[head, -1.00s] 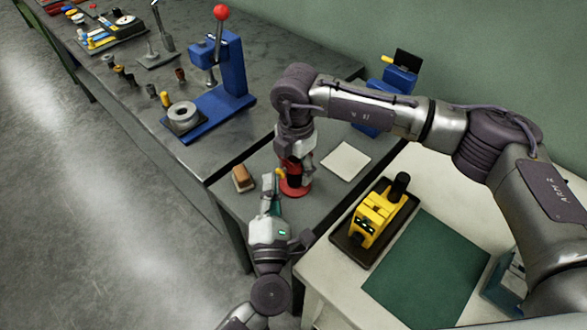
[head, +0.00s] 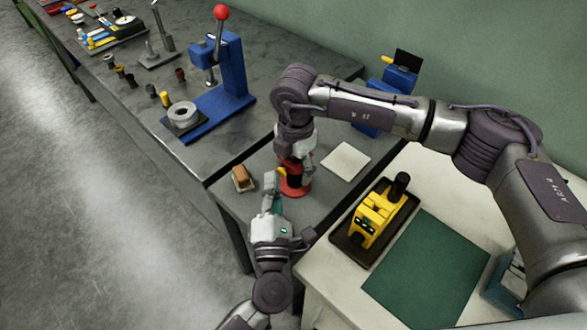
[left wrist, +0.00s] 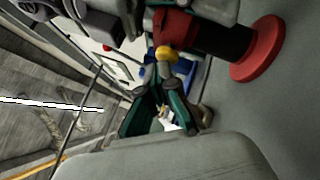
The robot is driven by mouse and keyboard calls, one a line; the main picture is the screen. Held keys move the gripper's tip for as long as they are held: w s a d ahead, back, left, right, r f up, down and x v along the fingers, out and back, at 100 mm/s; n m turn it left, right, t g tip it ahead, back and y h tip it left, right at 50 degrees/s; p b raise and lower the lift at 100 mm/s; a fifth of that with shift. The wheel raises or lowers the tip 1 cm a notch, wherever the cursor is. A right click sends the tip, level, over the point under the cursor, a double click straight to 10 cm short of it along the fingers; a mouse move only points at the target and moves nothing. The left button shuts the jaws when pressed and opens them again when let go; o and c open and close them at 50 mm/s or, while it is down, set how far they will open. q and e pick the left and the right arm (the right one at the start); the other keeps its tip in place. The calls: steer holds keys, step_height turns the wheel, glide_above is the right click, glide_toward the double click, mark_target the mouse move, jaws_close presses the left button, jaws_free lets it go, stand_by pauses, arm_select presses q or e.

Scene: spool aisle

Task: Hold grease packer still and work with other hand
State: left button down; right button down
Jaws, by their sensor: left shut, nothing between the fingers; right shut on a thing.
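The grease packer (head: 294,187) stands upright on the low grey bench, with a red base, a black body and a red upper part. Its yellow knob (head: 282,172) sticks out on the left. My right gripper (head: 296,160) is shut on its upper part from above and hides much of its top. My left gripper (head: 271,180) is shut and empty just beside the yellow knob. In the left wrist view the yellow knob (left wrist: 166,54) sits just beyond the left fingertips (left wrist: 165,80); I cannot tell whether they touch. The red base (left wrist: 258,50) is at the right there.
A brown block (head: 242,178) lies left of the packer and a pale square pad (head: 346,161) right of it. A yellow device (head: 373,215) on a dark tray and a green mat (head: 428,270) are on the white table. A blue press (head: 228,75) stands behind.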

arm_select(q)
steer(key=shift+w+d, duration=0.1)
steer(key=shift+d, duration=0.05)
stand_by(0.4)
steer(key=shift+w+d, duration=0.2)
steer(key=shift+d, duration=0.05)
steer(key=shift+r, duration=0.1)
steer(key=shift+s, duration=0.1)
steer(key=shift+s+a, duration=0.25)
steer(key=shift+a, duration=0.05)
steer(key=shift+s+a, duration=2.15)
steer(key=shift+a, duration=0.05)
stand_by(0.7)
